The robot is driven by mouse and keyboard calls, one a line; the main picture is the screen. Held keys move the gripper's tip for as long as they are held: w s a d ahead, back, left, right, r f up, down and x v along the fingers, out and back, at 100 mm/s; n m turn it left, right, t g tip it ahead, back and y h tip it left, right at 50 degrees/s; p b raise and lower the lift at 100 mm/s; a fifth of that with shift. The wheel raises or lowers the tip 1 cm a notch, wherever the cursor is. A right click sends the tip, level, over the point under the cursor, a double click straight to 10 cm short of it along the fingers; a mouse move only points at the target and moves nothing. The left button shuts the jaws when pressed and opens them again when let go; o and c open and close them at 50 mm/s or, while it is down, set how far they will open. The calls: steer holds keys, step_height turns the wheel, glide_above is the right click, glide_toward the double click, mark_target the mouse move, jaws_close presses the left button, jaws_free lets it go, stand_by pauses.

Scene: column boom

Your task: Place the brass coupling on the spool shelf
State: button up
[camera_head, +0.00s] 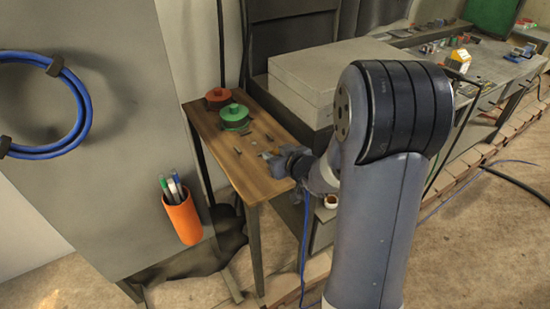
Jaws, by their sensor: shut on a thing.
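The spool shelf (262,184) is a narrow wooden top on dark legs at the left of centre. A red spool (218,96) and a green spool (234,114) sit at its far end. My gripper (270,158) is low over the right side of the shelf's near half, pointing left. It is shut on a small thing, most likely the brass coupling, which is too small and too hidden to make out. I cannot tell whether that thing touches the wood.
Small dark pieces (238,150) lie mid-shelf. A grey panel (110,120) with a blue cable coil (75,110) and an orange pen cup (183,216) stands left. A pale box (318,72) is behind my arm. The shelf's near left corner is clear.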

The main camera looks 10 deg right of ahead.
steer(key=shift+f, duration=0.2)
steer(key=shift+f, duration=0.15)
steer(key=o, duration=1.1)
steer(key=shift+c, duration=0.2)
steer(key=shift+r, duration=0.3)
steer(key=p+v, duration=0.1)
steer(key=v, duration=1.1)
steer(key=shift+p, duration=0.35)
